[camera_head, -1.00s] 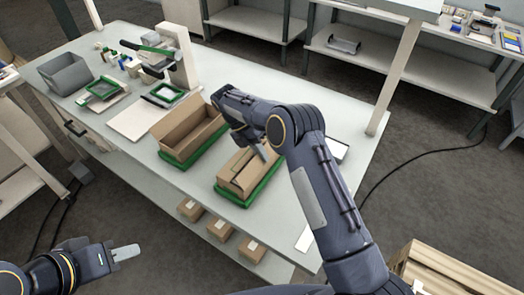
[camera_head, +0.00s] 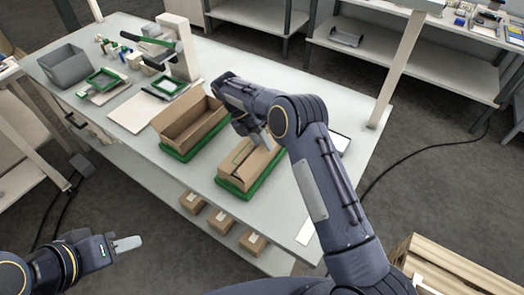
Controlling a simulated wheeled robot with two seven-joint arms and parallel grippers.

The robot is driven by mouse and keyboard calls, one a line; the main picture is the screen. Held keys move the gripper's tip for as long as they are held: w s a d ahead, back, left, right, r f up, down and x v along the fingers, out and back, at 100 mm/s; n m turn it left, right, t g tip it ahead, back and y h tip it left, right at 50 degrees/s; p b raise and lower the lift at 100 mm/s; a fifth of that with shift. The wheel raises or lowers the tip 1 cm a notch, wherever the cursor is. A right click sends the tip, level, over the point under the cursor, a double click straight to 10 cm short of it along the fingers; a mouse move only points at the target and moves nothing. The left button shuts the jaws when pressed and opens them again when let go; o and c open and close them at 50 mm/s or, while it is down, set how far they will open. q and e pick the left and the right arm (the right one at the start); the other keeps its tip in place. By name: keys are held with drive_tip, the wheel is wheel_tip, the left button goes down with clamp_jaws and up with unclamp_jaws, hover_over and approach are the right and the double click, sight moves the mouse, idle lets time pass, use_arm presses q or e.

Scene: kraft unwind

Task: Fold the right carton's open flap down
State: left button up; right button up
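The right carton (camera_head: 245,176), brown cardboard, sits in a green tray (camera_head: 236,192) near the table's front edge. A dark slit shows on its top; its far end is partly hidden by my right gripper, so I cannot tell the flap's exact angle. My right gripper (camera_head: 267,143) points down at the carton's far right end, at about its top edge; whether it touches is unclear. Its fingers are mostly hidden by the arm.
Another open-topped carton (camera_head: 184,130) in a green tray stands just left of the right carton. Behind are a white board (camera_head: 137,113), a grey bin (camera_head: 63,69) and a white stand (camera_head: 181,45). Several small boxes (camera_head: 221,220) sit on the shelf below.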

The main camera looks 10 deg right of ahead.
drive_tip(key=s+a+r+b, duration=0.3)
drive_tip(key=s+r+b, duration=0.2)
drive_tip(key=s+r, duration=0.6)
drive_tip(key=shift+s+r, duration=0.3)
drive_tip(key=shift+s, duration=1.1)
